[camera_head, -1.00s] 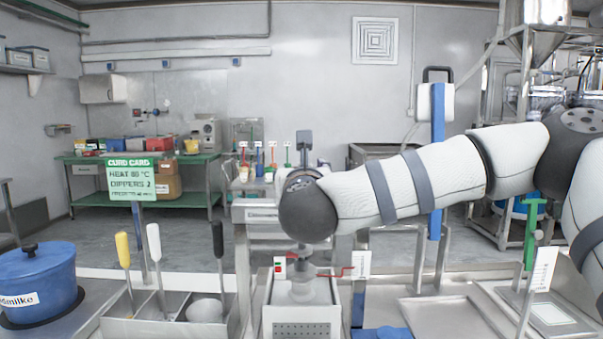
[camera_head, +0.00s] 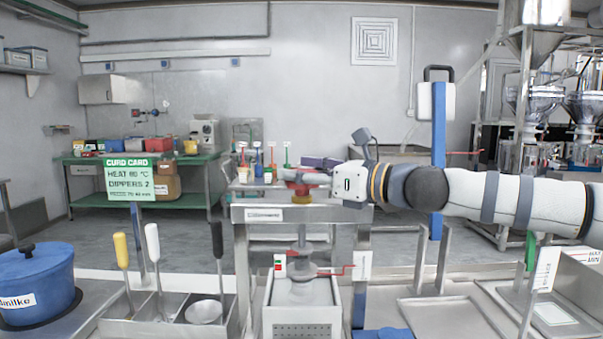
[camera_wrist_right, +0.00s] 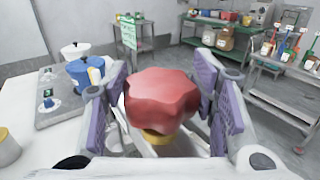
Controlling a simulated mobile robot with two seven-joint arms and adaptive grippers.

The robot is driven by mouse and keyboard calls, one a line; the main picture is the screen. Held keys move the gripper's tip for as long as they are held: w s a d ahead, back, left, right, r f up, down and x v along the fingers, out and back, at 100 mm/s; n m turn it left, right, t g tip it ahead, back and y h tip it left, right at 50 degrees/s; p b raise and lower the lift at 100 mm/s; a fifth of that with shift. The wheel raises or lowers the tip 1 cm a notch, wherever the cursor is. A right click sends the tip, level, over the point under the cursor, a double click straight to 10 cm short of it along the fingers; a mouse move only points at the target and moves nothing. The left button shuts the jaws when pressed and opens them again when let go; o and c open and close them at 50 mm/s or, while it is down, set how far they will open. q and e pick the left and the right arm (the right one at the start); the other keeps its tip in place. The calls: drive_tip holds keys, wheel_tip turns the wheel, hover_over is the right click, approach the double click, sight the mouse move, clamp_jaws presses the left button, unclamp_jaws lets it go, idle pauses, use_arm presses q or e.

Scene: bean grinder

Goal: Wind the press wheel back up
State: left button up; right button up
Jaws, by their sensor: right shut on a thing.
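The press wheel (camera_head: 300,176) is a red lobed knob on a yellow collar, at the top of the press frame (camera_head: 290,214). It fills the middle of the right wrist view (camera_wrist_right: 162,97). The press screw (camera_head: 302,238) runs down from the frame to a round grey plate above a steel box (camera_head: 303,315). My right gripper (camera_head: 312,174) reaches the wheel from the right. Its purple-padded fingers stand on both sides of the wheel and are shut on it. My left gripper is not in view.
A divided tray (camera_head: 172,328) with several upright-handled tools stands left of the press. A blue pot (camera_head: 36,283) is at far left. A red lever (camera_head: 330,271) sticks out beside the screw. A blue post (camera_head: 437,150) and shallow metal trays (camera_head: 448,312) are on the right.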

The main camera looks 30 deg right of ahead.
drive_tip(key=shift+w+d+f+n+g+y, duration=0.1)
drive_tip(key=shift+w+d+n+g+y, duration=0.05)
drive_tip(key=shift+n+g+y, duration=0.9)
drive_tip(key=n+g+y, duration=0.1)
drive_tip(key=n+g+y+b, duration=0.1)
drive_tip(key=shift+f+y, duration=0.2)
drive_tip(key=shift+y, duration=0.15)
drive_tip(key=shift+n+g+y+b, duration=0.5)
drive_tip(key=shift+n+g+y, duration=0.25)
drive_tip(key=shift+g, duration=0.2)
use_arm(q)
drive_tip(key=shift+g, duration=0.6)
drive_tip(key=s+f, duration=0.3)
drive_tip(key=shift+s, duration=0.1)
use_arm(e)
drive_tip(key=shift+r+n+g+y, duration=0.15)
drive_tip(key=shift+n+g+y, duration=0.1)
drive_tip(key=shift+n+g, duration=0.25)
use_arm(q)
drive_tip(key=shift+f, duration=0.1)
use_arm(e)
drive_tip(key=o, duration=1.2)
drive_tip(key=shift+a, duration=0.2)
drive_tip(key=shift+r, duration=0.1)
drive_tip(key=shift+d, duration=0.1)
